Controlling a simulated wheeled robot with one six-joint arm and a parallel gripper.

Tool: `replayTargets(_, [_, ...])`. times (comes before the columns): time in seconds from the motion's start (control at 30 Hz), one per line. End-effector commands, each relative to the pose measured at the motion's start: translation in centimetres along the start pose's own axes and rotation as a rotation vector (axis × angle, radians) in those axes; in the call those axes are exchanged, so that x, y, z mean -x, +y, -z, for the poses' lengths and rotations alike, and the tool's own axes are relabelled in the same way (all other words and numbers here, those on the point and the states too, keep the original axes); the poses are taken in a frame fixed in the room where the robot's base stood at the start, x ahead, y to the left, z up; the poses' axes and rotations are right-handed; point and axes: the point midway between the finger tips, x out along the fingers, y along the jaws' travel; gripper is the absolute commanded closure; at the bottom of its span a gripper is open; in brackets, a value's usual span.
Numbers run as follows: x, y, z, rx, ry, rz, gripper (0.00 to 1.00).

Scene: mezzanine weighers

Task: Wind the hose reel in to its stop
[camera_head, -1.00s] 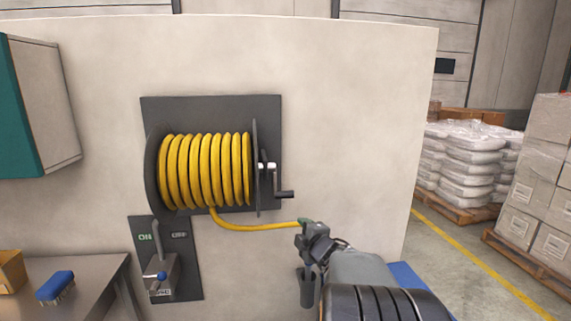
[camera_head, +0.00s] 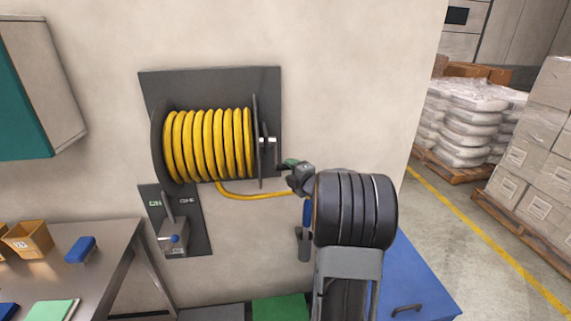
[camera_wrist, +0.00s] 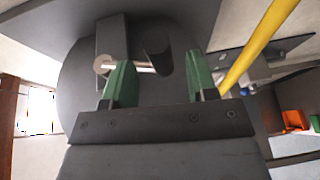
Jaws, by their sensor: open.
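The hose reel (camera_head: 210,145) is mounted on a dark plate on the pale wall, with yellow hose wound in several turns. A length of yellow hose (camera_head: 250,196) hangs from its underside and runs right behind my gripper; it also crosses the upper right of the wrist view (camera_wrist: 260,42). The crank (camera_head: 266,152) is on the reel's right side, its handle end largely hidden by my gripper in the head view. My gripper (camera_head: 291,164) is open at the crank. In the wrist view, its green fingers (camera_wrist: 160,80) stand apart, with the dark handle (camera_wrist: 157,62) seen between them, not clamped.
A lever switch panel (camera_head: 178,235) is below the reel at left. A steel bench (camera_head: 95,265) with an orange bin (camera_head: 30,240) and a blue brush (camera_head: 81,249) stands at lower left. A blue cabinet (camera_head: 425,285) is at lower right. Pallets of sacks (camera_head: 465,125) stand beyond the wall.

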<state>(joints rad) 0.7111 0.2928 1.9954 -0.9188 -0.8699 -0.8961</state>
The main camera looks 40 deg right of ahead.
Motion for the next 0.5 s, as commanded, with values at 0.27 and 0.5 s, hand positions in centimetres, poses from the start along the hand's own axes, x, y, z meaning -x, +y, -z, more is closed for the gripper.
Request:
replayTargets(0.27, [-3.1, 0.1, 0.0, -0.001, 0.001, 0.001, 0.47])
replayTargets(0.5, [-3.8, 0.0, 0.0, -0.001, 0.0, 0.0, 0.47])
